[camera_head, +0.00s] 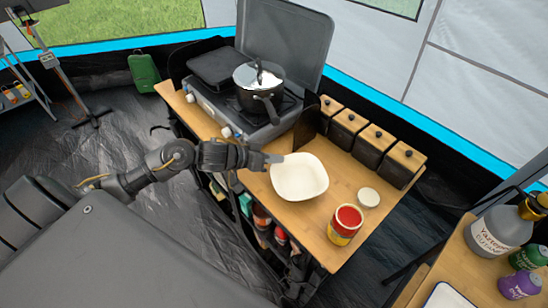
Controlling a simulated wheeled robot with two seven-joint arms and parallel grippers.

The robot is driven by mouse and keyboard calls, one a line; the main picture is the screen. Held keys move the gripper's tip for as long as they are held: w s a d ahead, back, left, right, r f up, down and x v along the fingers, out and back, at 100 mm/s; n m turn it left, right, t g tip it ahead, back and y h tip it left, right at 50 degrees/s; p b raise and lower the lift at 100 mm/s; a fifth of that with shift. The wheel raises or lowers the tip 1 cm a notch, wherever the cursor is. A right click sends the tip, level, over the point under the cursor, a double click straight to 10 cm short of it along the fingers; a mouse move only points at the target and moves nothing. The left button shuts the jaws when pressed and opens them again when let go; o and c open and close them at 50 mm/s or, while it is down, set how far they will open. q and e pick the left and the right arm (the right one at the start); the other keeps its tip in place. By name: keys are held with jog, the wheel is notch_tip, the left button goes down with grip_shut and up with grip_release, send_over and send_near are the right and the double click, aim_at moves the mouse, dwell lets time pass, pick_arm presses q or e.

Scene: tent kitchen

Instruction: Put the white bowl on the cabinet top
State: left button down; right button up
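The white bowl (299,178) is upright over the wooden cabinet top (291,221), right of the stove. I cannot tell whether it rests on the wood or hangs just above it. My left gripper (271,159) reaches in from the left, with its fingertips at the bowl's upper left rim. The fingers overlap closely in this view, so whether they grip the rim is unclear. My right gripper is out of view.
A camping stove with a lidded pot (259,87) stands behind the gripper. Several dark wooden-lidded canisters (373,145) line the back edge. A red-and-yellow jar (345,225) and a small round lid (369,197) are right of the bowl. Bottles stand on another table at right.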

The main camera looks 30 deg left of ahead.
pick_arm(q)
jog(key=c, duration=1.6)
grip_release()
jog(key=shift+b+v, duration=0.5)
jog(key=shift+v, duration=5.5)
